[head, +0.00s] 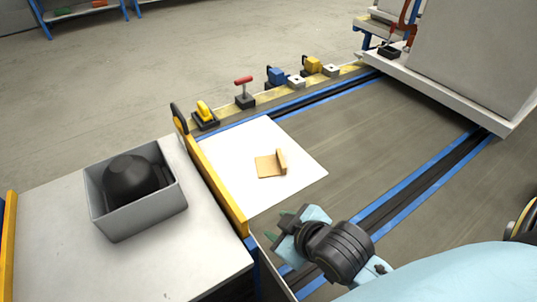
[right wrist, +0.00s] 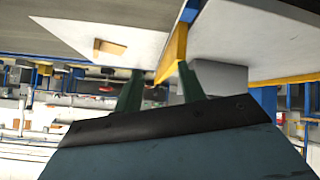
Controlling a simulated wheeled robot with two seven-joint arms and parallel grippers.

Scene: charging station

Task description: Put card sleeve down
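The tan card sleeve (head: 268,166) rests on a white sheet (head: 305,168), with one flap standing up at its right side. It also shows in the right wrist view as a tan patch (right wrist: 108,48) at the upper left. My right gripper (head: 280,225) is in front of the sheet, apart from the sleeve. In the right wrist view its two green fingers (right wrist: 160,88) are spread with nothing held between them. My left gripper is not in view.
A grey bin (head: 135,222) holding a dark rounded object (head: 132,178) stands on the left white table. A yellow rail (head: 215,185) edges that table beside the sheet. Small clamps and blocks, including a red-handled one (head: 244,92), line the back edge.

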